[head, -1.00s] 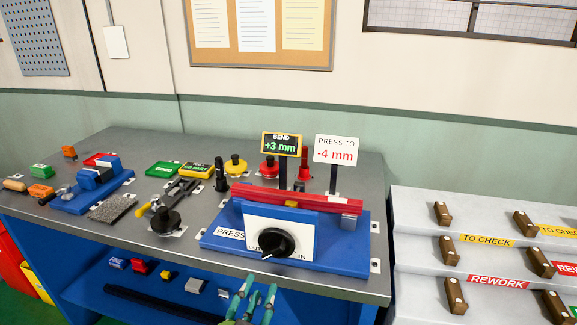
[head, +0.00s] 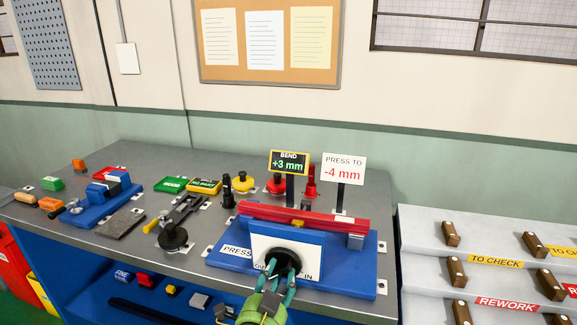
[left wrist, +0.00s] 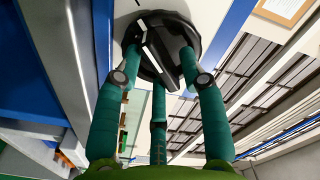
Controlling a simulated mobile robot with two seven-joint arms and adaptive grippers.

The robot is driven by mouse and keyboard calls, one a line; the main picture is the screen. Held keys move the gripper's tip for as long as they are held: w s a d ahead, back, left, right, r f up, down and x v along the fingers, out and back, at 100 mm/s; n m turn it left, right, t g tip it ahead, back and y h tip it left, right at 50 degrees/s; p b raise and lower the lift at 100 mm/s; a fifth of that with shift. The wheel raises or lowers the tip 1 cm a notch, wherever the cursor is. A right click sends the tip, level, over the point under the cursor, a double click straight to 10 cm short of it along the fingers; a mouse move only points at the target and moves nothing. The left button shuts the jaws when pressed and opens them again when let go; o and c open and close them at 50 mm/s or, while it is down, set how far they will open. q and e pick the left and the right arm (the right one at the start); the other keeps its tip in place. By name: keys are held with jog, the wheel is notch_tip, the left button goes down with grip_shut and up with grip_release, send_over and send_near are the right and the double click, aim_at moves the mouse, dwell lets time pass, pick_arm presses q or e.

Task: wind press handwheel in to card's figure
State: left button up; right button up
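The press has a blue base (head: 362,280), a red profile (head: 330,220) lying across its top and a white front panel (head: 312,250). Its black handwheel (head: 284,251) sits on the panel, partly covered by my left gripper (head: 280,270). In the left wrist view the handwheel (left wrist: 186,38) has a pale-edged pointer bar, and the green fingertips overlap its rim on both sides; whether they press on it is unclear. The white card (head: 343,173) reads "PRESS TO -4 mm". The sign (head: 288,163) reads "BEND +3 mm". My right gripper is out of view.
A clamp with a dark knob (head: 173,237) stands left of the press. Green and yellow labelled blocks, a blue fixture (head: 97,205) and small tools occupy the left bench. Grey sloping racks (head: 415,262) labelled "TO CHECK" and "REWORK" stand to the right.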

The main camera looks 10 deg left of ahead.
pick_arm(q)
jog(key=shift+w+a+r, duration=0.1)
jog(key=shift+a+r, duration=0.05)
jog(key=shift+a, duration=0.05)
jog(key=shift+r, duration=0.1)
grip_shut()
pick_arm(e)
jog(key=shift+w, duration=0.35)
